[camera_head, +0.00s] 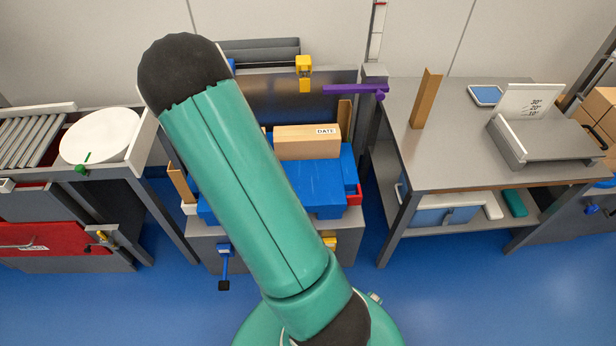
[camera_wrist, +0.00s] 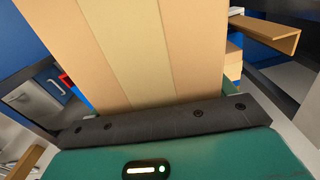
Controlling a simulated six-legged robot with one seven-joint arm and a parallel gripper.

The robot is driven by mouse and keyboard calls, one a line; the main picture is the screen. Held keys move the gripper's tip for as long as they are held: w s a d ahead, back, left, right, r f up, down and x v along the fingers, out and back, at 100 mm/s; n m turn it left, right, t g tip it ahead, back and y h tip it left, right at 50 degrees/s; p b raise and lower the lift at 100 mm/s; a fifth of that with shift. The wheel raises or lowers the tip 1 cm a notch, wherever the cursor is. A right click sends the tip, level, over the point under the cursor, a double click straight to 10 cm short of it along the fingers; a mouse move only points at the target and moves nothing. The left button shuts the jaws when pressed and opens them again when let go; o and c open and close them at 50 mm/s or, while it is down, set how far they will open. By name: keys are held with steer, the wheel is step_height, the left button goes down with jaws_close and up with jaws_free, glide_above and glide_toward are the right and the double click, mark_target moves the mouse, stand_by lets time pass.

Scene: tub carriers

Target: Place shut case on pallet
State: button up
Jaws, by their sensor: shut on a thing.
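A shut cardboard case with a paler tape band fills the middle of the wrist view (camera_wrist: 135,50). My gripper (camera_wrist: 165,118) is shut on it; its dark edge lies against the near end of the case. In the head view my own arm hides the gripper. There a cardboard case (camera_head: 307,142) with a DATE label shows at the back of the blue pallet (camera_head: 318,185), its left end behind my arm. I cannot tell whether it is the held case, or whether it touches the pallet. Another bit of cardboard (camera_wrist: 233,64) shows beside the held case.
Brown angle posts stand at the pallet's left (camera_head: 180,183) and back right (camera_head: 345,112). A red part (camera_head: 353,195) sits at its right end. A purple bar (camera_head: 352,90) and a yellow block (camera_head: 304,68) are behind. A grey table (camera_head: 460,150) stands right, a roller bench (camera_head: 30,140) left.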

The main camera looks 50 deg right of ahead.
steer(key=s+d+m, duration=0.6)
steer(key=s+d, duration=0.2)
steer(key=d, duration=0.3)
steer(key=s+d+m, duration=0.6)
steer(key=s+d, duration=0.2)
steer(key=d, duration=0.3)
steer(key=s+d+f+m, duration=0.4)
steer(key=s+d+f, duration=0.1)
steer(key=s+f, duration=0.2)
steer(key=shift+m, duration=0.4)
steer(key=shift+w+a+f, duration=0.25)
steer(key=shift+w+f, duration=1.95)
steer(key=shift+f, duration=0.05)
steer(key=shift+w+a+f, duration=0.2)
steer(key=shift+w+f, duration=2)
steer(key=shift+f, duration=0.1)
steer(key=shift+w+a+f, duration=0.25)
steer(key=shift+w+f, duration=1.95)
steer(key=shift+f, duration=0.05)
steer(key=shift+f, duration=0.1)
steer(key=o, duration=1.9)
steer(key=shift+f, duration=0.1)
